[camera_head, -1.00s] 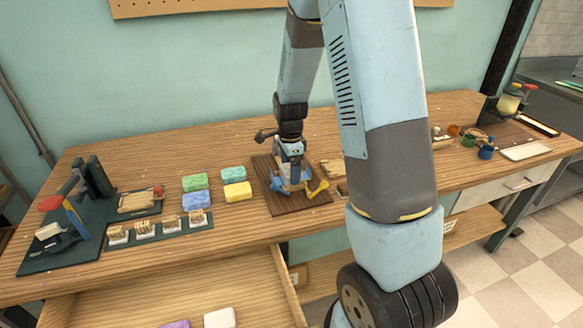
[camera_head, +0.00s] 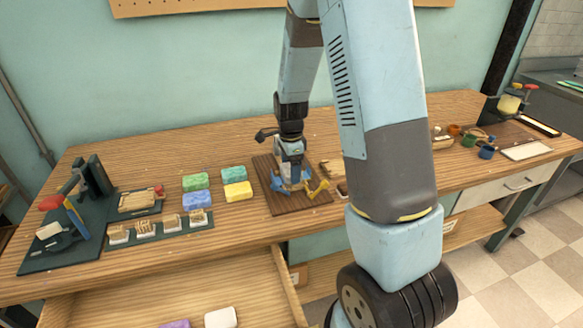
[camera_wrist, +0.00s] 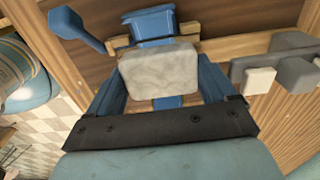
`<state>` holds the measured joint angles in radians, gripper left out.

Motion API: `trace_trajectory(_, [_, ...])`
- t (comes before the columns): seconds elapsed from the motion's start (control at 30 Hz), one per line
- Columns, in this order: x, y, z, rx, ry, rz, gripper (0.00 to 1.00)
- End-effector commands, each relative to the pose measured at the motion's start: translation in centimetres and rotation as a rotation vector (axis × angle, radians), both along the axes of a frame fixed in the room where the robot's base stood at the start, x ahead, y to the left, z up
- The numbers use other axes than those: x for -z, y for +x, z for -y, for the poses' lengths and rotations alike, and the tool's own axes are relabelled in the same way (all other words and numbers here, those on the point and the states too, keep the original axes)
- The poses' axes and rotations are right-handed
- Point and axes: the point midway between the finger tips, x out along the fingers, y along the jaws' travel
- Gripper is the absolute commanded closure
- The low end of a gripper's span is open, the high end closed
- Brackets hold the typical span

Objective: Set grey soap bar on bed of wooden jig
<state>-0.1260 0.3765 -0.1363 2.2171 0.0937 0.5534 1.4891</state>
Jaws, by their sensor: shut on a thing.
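The grey soap bar (camera_wrist: 160,72) is a pale, mottled block between my two blue fingers in the wrist view. My gripper (camera_wrist: 160,88) is shut on it. The wooden jig (camera_wrist: 188,29) shows partly behind the bar, with wood pieces either side of a blue part. The bar covers much of its bed, and I cannot tell whether bar and bed touch. A blue lever (camera_wrist: 80,30) stands left of it. In the head view my gripper (camera_head: 290,186) is low over the dark brown board (camera_head: 290,206) and hides the soap.
Left of the board lie a green bar (camera_head: 196,181), a blue bar (camera_head: 197,199), a teal bar (camera_head: 234,174) and a yellow bar (camera_head: 238,191). Grey blocks (camera_wrist: 292,73) lie to the right in the wrist view. An open drawer (camera_head: 180,290) is in front.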

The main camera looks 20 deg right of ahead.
Motion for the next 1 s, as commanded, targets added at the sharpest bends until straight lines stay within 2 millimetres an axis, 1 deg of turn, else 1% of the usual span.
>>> trace_trajectory(1.0, [0.76,0.01,0.08,0.002,0.0,0.001,0.48])
